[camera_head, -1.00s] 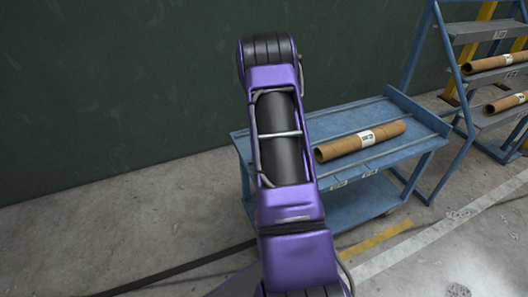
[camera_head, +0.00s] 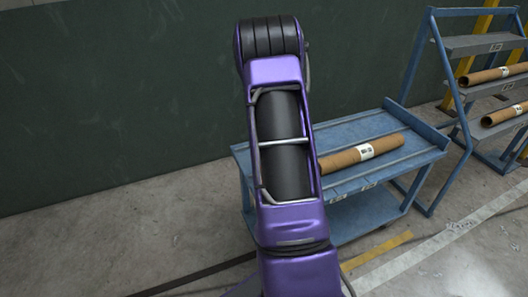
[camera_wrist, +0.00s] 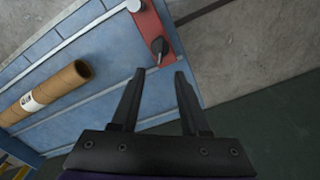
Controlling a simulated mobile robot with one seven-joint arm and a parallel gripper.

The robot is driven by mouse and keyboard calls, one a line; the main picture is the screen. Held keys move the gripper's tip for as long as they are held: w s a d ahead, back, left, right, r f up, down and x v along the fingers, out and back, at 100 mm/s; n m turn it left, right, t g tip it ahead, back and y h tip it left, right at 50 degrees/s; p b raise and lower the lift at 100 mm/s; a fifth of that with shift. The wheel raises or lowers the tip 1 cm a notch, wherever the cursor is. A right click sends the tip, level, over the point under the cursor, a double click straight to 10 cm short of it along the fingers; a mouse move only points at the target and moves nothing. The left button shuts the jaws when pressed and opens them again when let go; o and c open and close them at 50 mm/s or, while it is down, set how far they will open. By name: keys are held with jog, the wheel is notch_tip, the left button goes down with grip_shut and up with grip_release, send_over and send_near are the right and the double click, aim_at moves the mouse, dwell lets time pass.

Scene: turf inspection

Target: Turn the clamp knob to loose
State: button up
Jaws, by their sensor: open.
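In the wrist view, a small black knob (camera_wrist: 159,46) sits on a red clamp block (camera_wrist: 150,22) at the edge of the blue cart top. A pale metal bar (camera_wrist: 75,38) runs from the block toward the lower left. My gripper (camera_wrist: 159,72) is open and empty, with its two dark fingers apart. In the picture the knob lies just beyond the fingertips, roughly between them; I cannot tell the depth gap. In the head view, the knob, clamp and gripper do not show, and my purple arm covers part of the cart.
A brown cardboard tube (camera_head: 361,153) lies on the blue cart (camera_head: 425,152); it also shows in the wrist view (camera_wrist: 43,93). A blue rack (camera_head: 463,48) with more tubes stands at the right. A dark green wall (camera_head: 110,95) is behind; the floor at left is clear.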

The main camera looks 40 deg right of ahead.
notch_tip(320, 180, up, 5)
jog(key=shift+r, duration=0.15)
dwell(0.5)
